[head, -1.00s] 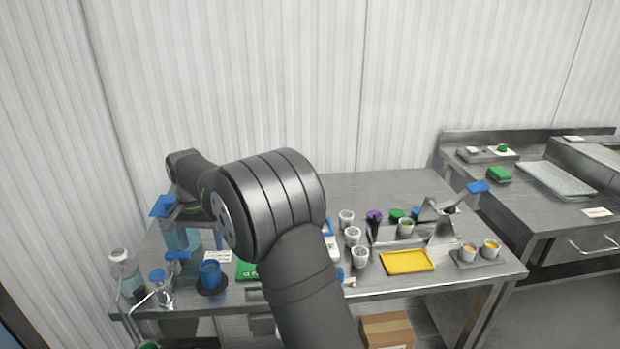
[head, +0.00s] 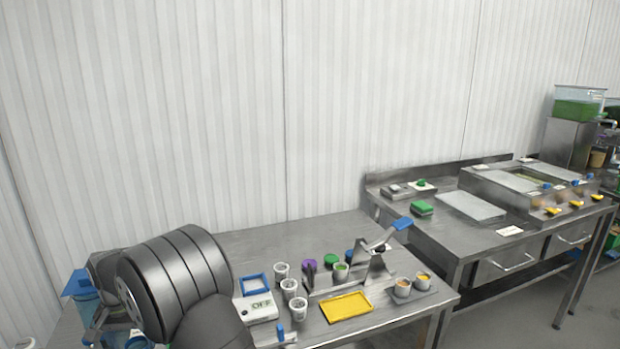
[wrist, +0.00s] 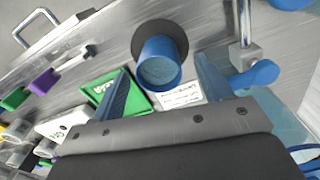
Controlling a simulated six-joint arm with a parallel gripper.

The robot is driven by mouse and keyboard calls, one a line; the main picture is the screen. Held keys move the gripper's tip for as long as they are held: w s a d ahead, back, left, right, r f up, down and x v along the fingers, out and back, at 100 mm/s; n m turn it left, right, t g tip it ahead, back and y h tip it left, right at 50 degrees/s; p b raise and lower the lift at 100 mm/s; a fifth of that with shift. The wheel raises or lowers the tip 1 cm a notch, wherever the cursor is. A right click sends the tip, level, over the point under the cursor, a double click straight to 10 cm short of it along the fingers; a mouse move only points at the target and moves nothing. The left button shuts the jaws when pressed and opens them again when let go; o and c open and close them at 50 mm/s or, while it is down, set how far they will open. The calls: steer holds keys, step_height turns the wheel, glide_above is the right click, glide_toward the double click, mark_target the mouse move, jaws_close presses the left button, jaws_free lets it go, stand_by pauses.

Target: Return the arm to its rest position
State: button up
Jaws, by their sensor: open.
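My arm (head: 175,280) fills the lower left of the head view. My gripper (wrist: 161,64) shows in the wrist view with its two blue fingers spread apart and nothing held between them. A blue cup (wrist: 159,72) with a round dark base lies in line with the gap, beyond the fingers. I cannot tell how far it is from the fingertips.
On the steel table (head: 300,238) stand a scale (head: 256,307), several white cups (head: 298,308), a yellow tray (head: 346,306) and a grey holder with two cups (head: 412,294). A green card (wrist: 113,96) lies near the blue cup. The table's back is clear.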

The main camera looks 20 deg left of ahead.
mark_target(134, 346)
stand_by(0.3)
step_height(134, 346, down, 4)
steer(key=shift+r, duration=0.15)
step_height(134, 346, up, 12)
step_height(134, 346, down, 12)
step_height(134, 346, up, 4)
steer(key=w+d+r, duration=0.7)
steer(key=w+d, duration=0.1)
steer(key=d, duration=0.1)
steer(key=w+d, duration=0.7)
steer(key=w, duration=0.7)
steer(key=w+d+f, duration=0.3)
steer(key=w+d, duration=0.3)
steer(key=d, duration=0.5)
steer(key=w+d+f+m, duration=0.1)
steer(key=w+d+f, duration=0.2)
steer(key=d, duration=0.9)
steer(key=w+d+f+m, duration=0.1)
steer(key=w+d+f, duration=0.3)
steer(key=w+d, duration=0.4)
steer(key=d, duration=0.4)
steer(key=shift+w+d, duration=0.25)
steer(key=shift+w, duration=0.1)
